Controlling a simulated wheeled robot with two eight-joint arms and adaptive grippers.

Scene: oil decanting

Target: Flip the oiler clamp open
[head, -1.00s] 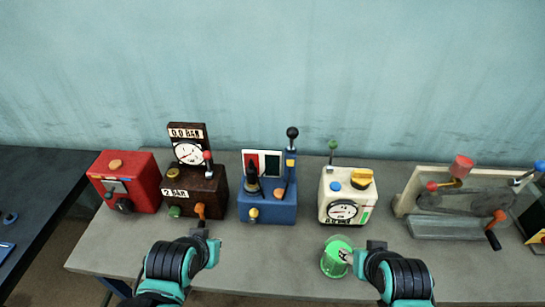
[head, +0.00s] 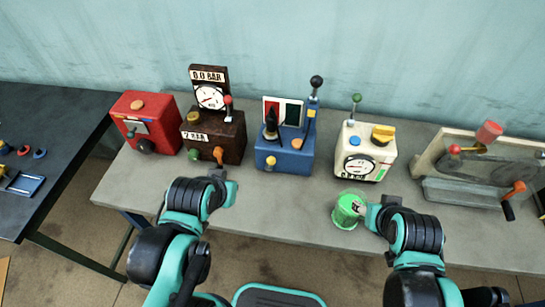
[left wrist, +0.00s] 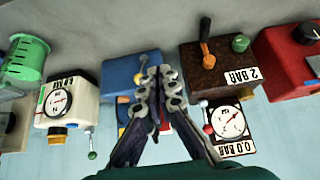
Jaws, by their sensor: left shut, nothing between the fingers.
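The blue device (head: 284,156) stands mid-bench with a black cone-shaped part (head: 271,130) that looks like the oiler and a tall black-knobbed lever (head: 314,92) at its right. I cannot make out which part is the clamp. My left gripper (head: 220,178) is shut and empty, in front of the brown gauge box. In the left wrist view its closed fingers (left wrist: 160,76) cover part of the blue device (left wrist: 121,74), hiding the oiler. My right gripper (head: 364,207) is at the right side of a green cup (head: 346,213); its grip on it is unclear.
The brown gauge box (head: 228,140) has an orange handle (head: 218,156) close to my left gripper. A red box (head: 157,133) stands left, a cream gauge box (head: 356,166) right of the blue device. A cranked machine (head: 455,190) is far right. The bench front (head: 275,215) is clear between my grippers.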

